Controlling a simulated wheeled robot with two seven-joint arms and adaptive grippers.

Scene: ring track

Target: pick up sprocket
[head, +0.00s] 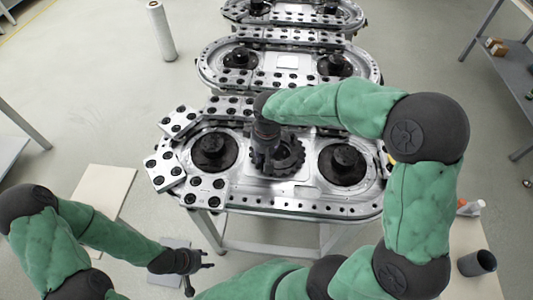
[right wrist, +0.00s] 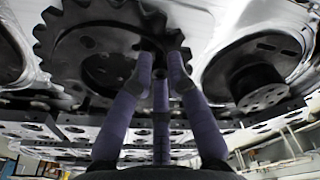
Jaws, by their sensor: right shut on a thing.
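The sprocket (head: 291,158) is a black toothed disc over the middle of the nearest metal track plate, between two black hubs. In the right wrist view the sprocket (right wrist: 72,47) fills the upper left, with its teeth and round openings showing. My right gripper (head: 263,165) points down at the sprocket's left side and is shut on it. In the right wrist view my right gripper's fingers (right wrist: 160,62) meet at the sprocket's rim. I cannot tell whether the sprocket touches the plate. My left gripper (head: 200,277) is open and empty, low in front of the table.
The left hub (head: 213,150) and right hub (head: 344,163) stand close on either side of the sprocket. Loose metal blocks (head: 164,170) lie at the plate's left edge. More track sections (head: 285,62) continue behind. A dark cup (head: 477,263) stands at the lower right.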

